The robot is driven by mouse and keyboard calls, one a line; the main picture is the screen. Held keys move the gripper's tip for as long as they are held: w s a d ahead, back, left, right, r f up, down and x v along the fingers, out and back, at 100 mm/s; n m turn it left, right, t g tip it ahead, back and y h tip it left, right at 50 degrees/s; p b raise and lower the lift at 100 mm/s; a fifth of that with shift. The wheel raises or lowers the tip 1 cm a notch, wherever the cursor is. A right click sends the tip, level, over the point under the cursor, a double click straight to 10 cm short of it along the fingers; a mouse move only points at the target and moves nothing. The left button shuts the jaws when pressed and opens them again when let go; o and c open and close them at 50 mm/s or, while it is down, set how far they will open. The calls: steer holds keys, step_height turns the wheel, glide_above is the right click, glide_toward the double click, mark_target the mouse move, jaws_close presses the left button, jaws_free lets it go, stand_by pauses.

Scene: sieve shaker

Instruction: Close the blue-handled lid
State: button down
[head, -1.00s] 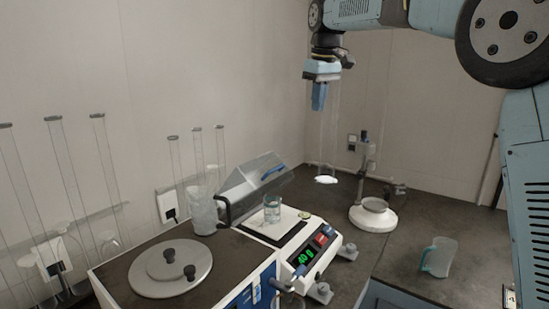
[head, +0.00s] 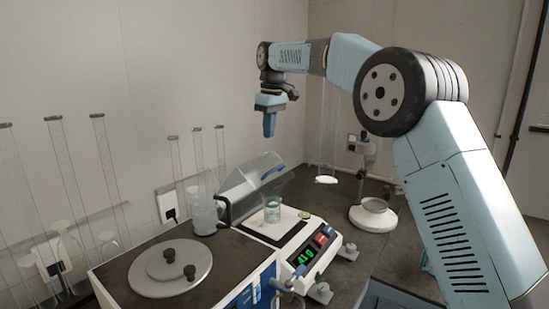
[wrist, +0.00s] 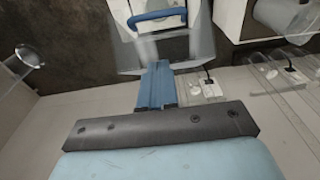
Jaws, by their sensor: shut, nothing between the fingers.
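The clear lid (head: 238,190) with a blue handle (head: 273,172) stands raised and tilted at the back of the white balance (head: 318,232). A glass beaker (head: 272,214) stands on the balance below it. My gripper (head: 269,134) is shut and empty, pointing down, above the lid and apart from it. In the wrist view the shut blue fingers (wrist: 158,68) are in front of the lid, and the blue handle (wrist: 158,15) shows beyond the fingertips near the top edge.
A brown-topped box with a round metal lid (head: 150,285) stands left of the balance. Glass tubes (head: 70,170) stand along the left wall. A stand with a white round base (head: 370,218) is at the right. The air around my gripper looks clear.

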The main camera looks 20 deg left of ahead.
glide_above(274, 179)
steer(key=w+a, duration=0.1)
steer(key=a, duration=0.1)
step_height(274, 179, down, 6)
steer(key=shift+a+f, duration=0.1)
steer(key=shift+a, duration=0.05)
steer(key=shift+s+d+f, duration=0.2)
steer(key=shift+d+f, duration=0.35)
steer(key=shift+d, duration=0.15)
steer(key=shift+s+d+f, duration=0.1)
steer(key=shift+d+f, duration=0.35)
steer(key=shift+f, duration=0.25)
steer(key=shift+s+f, duration=0.1)
steer(key=shift+s, duration=0.1)
